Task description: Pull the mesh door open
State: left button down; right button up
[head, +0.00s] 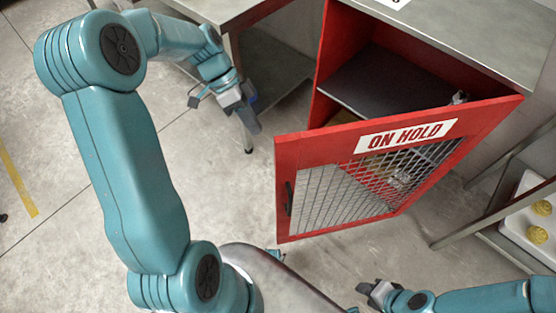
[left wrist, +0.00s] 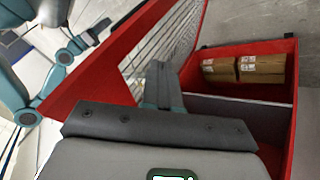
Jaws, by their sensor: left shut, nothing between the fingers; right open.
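The red mesh door (head: 367,135), labelled ON HOLD, stands swung open from the red cabinet (head: 330,50), and the cabinet's inside and shelf show behind it. Its dark handle (head: 289,198) is on the door's left, free edge. In the left wrist view the door's red frame (left wrist: 100,75) and mesh run across the left and middle. My left gripper (head: 252,122) is shut and empty, left of the door's free edge and apart from the handle. My right gripper (head: 368,291) is open and empty, low in front of the door.
Brown boxes (left wrist: 243,68) sit inside the cabinet. A metal table (head: 225,12) stands behind my left arm. At the right, a rack holds a white tray (head: 515,222) with yellow round items. Grey floor is clear left of the door.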

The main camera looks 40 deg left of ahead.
pick_arm(q)
jog(key=s+d+f, duration=0.3)
jog(key=d+f, duration=0.4)
jog(key=d, duration=0.1)
jog(key=shift+d+f+b, duration=0.3)
jog(key=shift+d+b, duration=0.1)
jog(key=shift+s+d, duration=0.15)
jog(key=shift+d, duration=0.05)
